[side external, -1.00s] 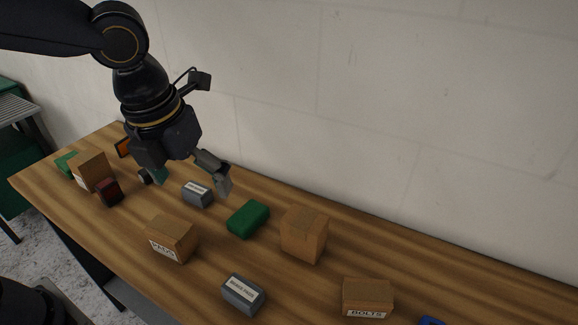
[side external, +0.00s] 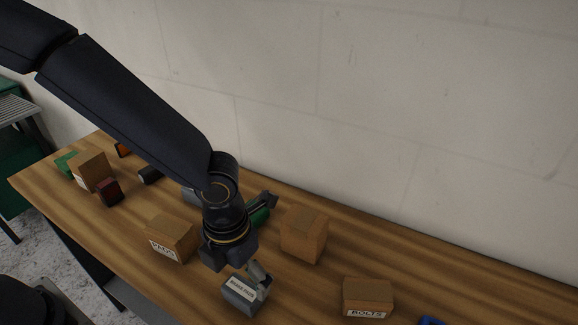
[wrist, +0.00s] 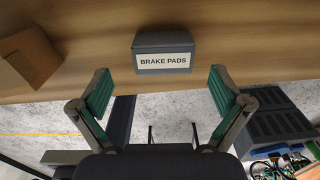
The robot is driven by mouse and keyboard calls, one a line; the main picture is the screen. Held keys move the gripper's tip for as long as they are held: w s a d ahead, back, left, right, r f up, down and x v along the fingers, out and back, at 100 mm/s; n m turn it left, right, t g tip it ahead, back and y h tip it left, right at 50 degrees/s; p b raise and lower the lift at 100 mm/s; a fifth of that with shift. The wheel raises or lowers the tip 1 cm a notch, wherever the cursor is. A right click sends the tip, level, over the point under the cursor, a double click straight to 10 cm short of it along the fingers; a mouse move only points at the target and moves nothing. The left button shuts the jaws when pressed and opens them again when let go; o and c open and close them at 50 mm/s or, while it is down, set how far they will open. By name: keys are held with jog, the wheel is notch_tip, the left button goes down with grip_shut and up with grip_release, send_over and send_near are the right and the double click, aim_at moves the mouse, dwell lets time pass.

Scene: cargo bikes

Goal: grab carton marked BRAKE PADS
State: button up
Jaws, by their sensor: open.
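The grey carton marked BRAKE PADS (side external: 240,299) sits on the wooden table near its front edge, partly covered by my gripper in the side view. In the wrist view the carton (wrist: 163,50) is upright, its white label facing the camera. My gripper (wrist: 160,82) is open and empty, its two green-padded fingers spread wider than the carton. The carton lies just beyond the fingertips, roughly centred between them. In the side view my gripper (side external: 258,272) is right over or beside the carton; I cannot tell whether a finger touches it.
A brown carton (side external: 172,238) with a white label stands left of my gripper, a brown box (side external: 304,236) to the right, and a carton marked BOLTS (side external: 367,297) further right. The wall (side external: 400,100) bounds the back.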

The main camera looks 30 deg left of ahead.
aim_at(244, 288)
jog(key=f, duration=0.5)
jog(key=shift+w+d+f, duration=0.1)
jog(key=shift+d+f, duration=0.05)
jog(key=shift+d, duration=0.1)
jog(key=shift+c, duration=0.2)
jog(key=c, duration=1.2)
